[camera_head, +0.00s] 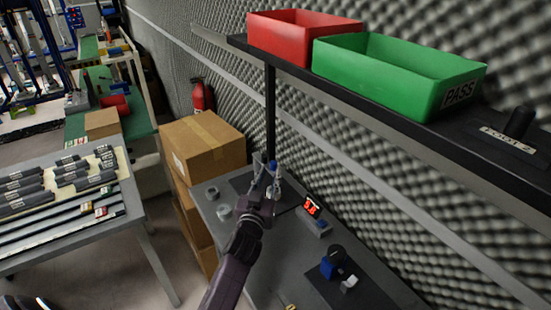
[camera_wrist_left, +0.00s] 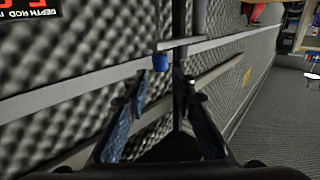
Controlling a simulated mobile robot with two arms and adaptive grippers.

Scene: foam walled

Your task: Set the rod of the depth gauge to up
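My left gripper (camera_head: 265,168) is over the back of the grey bench, at a dark mat. It also shows in the left wrist view (camera_wrist_left: 160,88), with its two fingers apart and nothing visibly clamped. A small blue cylinder (camera_wrist_left: 160,62) on a thin upright rod, seemingly part of the depth gauge, shows in the gap just beyond the fingertips. I cannot tell whether a finger touches it. A display with red digits (camera_head: 312,206) stands right of the gripper; part of it, labelled "DEPTH ROD", shows inverted in the wrist view (camera_wrist_left: 45,14). My gripper hides most of the gauge in the head view.
A black shelf (camera_head: 400,110) with a red bin (camera_head: 290,38) and a green bin (camera_head: 380,70) overhangs the bench; its post (camera_head: 270,115) rises behind my gripper. Cardboard boxes (camera_head: 205,145) stand left. A blue and black device (camera_head: 335,264) sits on the nearer bench.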

